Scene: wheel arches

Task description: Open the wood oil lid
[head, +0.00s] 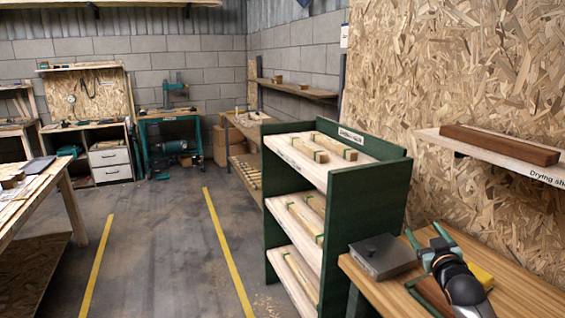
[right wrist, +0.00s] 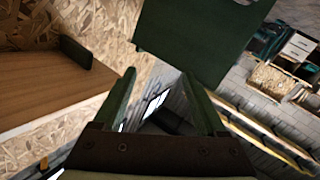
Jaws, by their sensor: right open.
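A flat grey box (head: 383,257) with a small dark knob on top sits at the left end of the wooden bench, at the lower right of the head view. It appears closed; no wood oil label is readable, so I cannot tell whether this is the wood oil container. My right gripper (head: 423,230) is just right of the box, above the bench. Its two green fingers are apart and empty, also in the right wrist view (right wrist: 159,74). My left gripper is not in view.
A yellow object (head: 481,276) and a reddish-brown block (head: 432,297) lie beside my right arm on the bench. A green shelf rack (head: 385,205) with wood strips stands left of the bench. A drying shelf (head: 500,157) holds a brown board (head: 499,144).

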